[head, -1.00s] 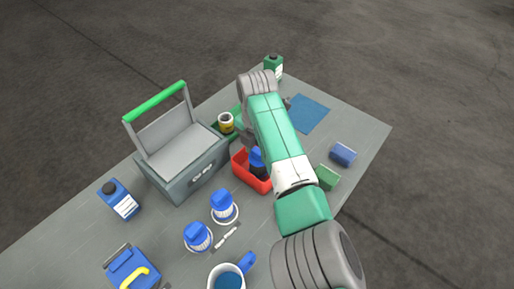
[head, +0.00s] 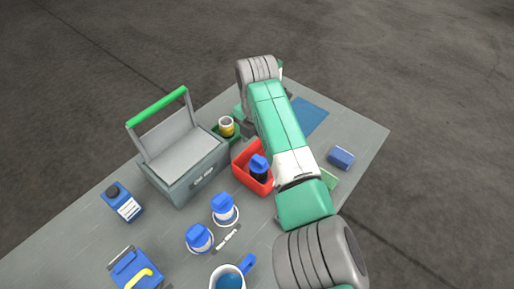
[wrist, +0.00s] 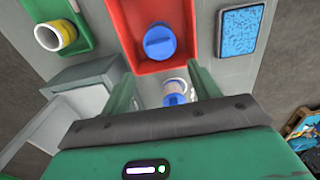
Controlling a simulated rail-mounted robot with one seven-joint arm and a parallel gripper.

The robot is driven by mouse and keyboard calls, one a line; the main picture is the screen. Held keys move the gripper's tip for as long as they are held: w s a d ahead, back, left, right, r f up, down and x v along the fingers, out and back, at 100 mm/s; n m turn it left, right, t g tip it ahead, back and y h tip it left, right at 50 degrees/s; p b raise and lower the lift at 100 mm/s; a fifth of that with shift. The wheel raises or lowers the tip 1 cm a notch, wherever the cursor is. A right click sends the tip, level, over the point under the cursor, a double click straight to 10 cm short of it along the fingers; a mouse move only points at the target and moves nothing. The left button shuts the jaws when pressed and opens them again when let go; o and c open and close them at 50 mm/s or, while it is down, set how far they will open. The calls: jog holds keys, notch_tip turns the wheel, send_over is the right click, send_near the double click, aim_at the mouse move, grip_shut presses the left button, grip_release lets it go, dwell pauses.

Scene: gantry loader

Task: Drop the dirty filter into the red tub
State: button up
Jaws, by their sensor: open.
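A dark-bodied filter with a blue cap (head: 258,165) is inside the red tub (head: 240,172); it looks upright. In the wrist view the blue cap (wrist: 160,42) shows within the red tub (wrist: 116,22). My gripper (wrist: 163,88) is open, its two green fingers apart near the tub's lower edge in that view, with nothing held between them. In the head view my arm hides the gripper. Two filters with white bodies and blue caps, one nearer the tub (head: 223,205) and one further off (head: 199,238), stand on the table.
A grey toolbox (head: 190,178) with a raised green handle stands left of the tub. A green tray (wrist: 78,12) with a yellow cup (head: 226,127) is beside it.

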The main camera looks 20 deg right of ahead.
notch_tip(320, 180, up, 7)
jog(key=p, duration=0.1)
jog(key=shift+r+p, duration=0.15)
jog(key=shift+p, duration=0.25)
